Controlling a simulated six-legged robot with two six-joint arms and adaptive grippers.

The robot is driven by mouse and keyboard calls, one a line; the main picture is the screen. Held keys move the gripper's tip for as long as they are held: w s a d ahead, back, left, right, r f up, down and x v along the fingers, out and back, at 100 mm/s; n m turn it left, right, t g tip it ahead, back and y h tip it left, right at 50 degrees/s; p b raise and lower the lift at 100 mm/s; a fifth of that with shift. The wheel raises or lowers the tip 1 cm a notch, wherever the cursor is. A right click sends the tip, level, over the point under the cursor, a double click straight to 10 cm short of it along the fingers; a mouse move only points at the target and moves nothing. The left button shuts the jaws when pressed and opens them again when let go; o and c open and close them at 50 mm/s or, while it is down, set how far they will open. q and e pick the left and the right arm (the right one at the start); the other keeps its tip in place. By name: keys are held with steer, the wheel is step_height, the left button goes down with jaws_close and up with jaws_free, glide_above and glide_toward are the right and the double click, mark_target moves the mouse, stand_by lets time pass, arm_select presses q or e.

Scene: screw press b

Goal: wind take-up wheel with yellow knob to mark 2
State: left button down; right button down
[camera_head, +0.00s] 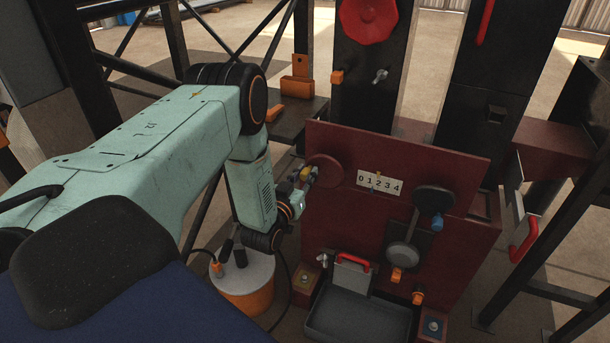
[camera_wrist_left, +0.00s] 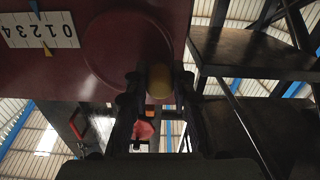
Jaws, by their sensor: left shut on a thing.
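The take-up wheel is a dark red disc (camera_head: 325,170) on the upper left of the red panel; it also fills the upper middle of the left wrist view (camera_wrist_left: 112,50). Its yellow knob (camera_wrist_left: 160,80) sits between the fingers of my left gripper (camera_wrist_left: 146,90), which is shut on it. In the head view the gripper (camera_head: 305,175) partly hides the knob. The white scale plate (camera_head: 379,183) reads 0 to 4. In the upside-down wrist view, a yellow pointer (camera_wrist_left: 47,51) stands between 1 and 2 and a blue marker (camera_wrist_left: 35,6) is at 2. My right gripper is not in view.
An orange bucket (camera_head: 245,296) stands under my left arm.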

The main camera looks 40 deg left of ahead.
mark_target(324, 162)
arm_select(q)
steer(key=m+p, duration=0.1)
steer(key=r+m+p, duration=0.1)
steer(key=m+p, duration=0.1)
steer(key=shift+d+r+m+p, duration=0.25)
steer(key=shift+m+p, duration=0.1)
steer(key=shift+m, duration=0.05)
steer(key=m+p, duration=0.1)
steer(key=r+m+p, duration=0.1)
steer(key=m, duration=0.1)
steer(key=shift+w+d+m+p, duration=0.15)
steer(key=shift+d+m+p, duration=0.15)
steer(key=shift+d+p, duration=0.1)
steer(key=m, duration=0.1)
steer(key=d+m+p, duration=0.1)
steer(key=m, duration=0.1)
steer(key=m+p, duration=0.1)
steer(key=shift+w+d+r, duration=0.15)
steer(key=shift+r, duration=0.1)
steer(key=shift+w+d+m+p, duration=0.1)
steer(key=shift+d+m+p, duration=0.3)
steer(key=shift+m, duration=0.6)
steer(key=shift+w+d+m+p, duration=0.15)
steer(key=shift+m+p, duration=0.3)
steer(key=shift+m, duration=0.55)
steer(key=shift+s+d, duration=0.1)
steer(key=c, duration=1.1)
jaws_free()
